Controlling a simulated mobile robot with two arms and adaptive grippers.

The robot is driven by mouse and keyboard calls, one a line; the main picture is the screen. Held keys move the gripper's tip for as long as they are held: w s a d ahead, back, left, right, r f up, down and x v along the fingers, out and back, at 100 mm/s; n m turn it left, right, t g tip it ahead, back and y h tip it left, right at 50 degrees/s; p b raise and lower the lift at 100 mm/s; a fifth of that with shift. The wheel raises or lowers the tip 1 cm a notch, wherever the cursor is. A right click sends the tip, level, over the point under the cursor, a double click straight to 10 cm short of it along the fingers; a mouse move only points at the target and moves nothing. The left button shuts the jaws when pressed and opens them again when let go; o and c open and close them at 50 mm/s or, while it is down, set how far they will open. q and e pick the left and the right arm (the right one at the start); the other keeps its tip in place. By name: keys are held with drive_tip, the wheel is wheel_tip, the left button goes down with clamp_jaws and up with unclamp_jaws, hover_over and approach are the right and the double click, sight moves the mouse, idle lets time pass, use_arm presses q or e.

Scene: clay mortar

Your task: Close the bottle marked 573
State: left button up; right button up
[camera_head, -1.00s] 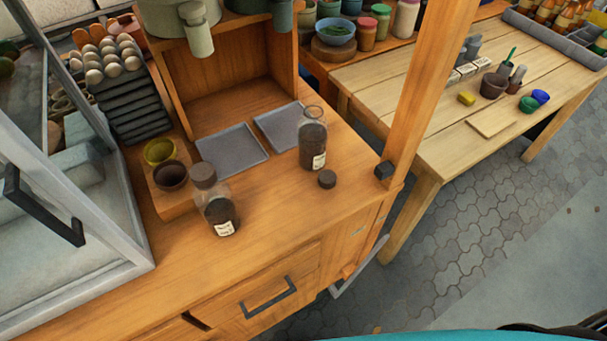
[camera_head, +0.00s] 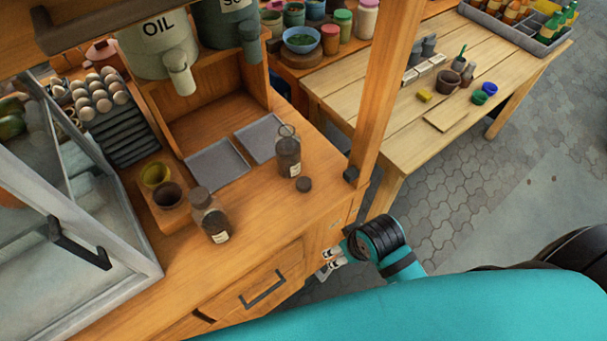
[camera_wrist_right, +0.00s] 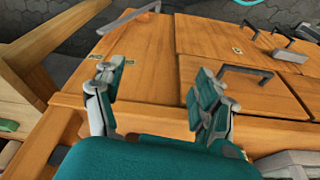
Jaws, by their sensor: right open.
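Two dark-filled glass bottles stand upright on the wooden counter (camera_head: 250,215). The nearer bottle (camera_head: 213,222) has a brown cap on its top; the farther bottle (camera_head: 288,158) has an open glass mouth. A loose dark brown cap (camera_head: 304,184) lies on the counter just right of the farther bottle. Both bottles carry small white labels, too small to read. My right gripper (camera_head: 328,264) is in front of the counter's right end, below its top and apart from the bottles. In the right wrist view my right gripper (camera_wrist_right: 158,88) is open and empty, facing the drawer fronts. My left gripper is not in view.
Two grey trays (camera_head: 216,165) and two small bowls (camera_head: 167,195) sit behind the bottles. A wooden post (camera_head: 378,100) rises at the counter's right corner. A glass case (camera_head: 75,225) stands at left. Drawer handles (camera_head: 264,290) jut from the front.

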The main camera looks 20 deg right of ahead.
use_arm(q)
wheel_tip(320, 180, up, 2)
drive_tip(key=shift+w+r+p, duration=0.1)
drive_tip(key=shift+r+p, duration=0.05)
drive_tip(key=shift+p, duration=0.5)
use_arm(e)
drive_tip(key=w+a+r+n+g, duration=0.1)
drive_tip(key=w+a+r, duration=0.2)
drive_tip(key=w+r, duration=1.5)
drive_tip(key=shift+w+n+g, duration=0.4)
drive_tip(key=shift+w, duration=0.05)
drive_tip(key=shift+r, duration=0.1)
use_arm(q)
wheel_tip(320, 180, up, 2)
drive_tip(key=shift+p, duration=1)
use_arm(e)
hover_over(304, 182)
drive_tip(key=f, duration=0.8)
drive_tip(key=s+f, duration=0.1)
drive_tip(key=f, duration=0.3)
drive_tip(key=shift+d+f, duration=0.1)
drive_tip(key=shift+d, duration=0.05)
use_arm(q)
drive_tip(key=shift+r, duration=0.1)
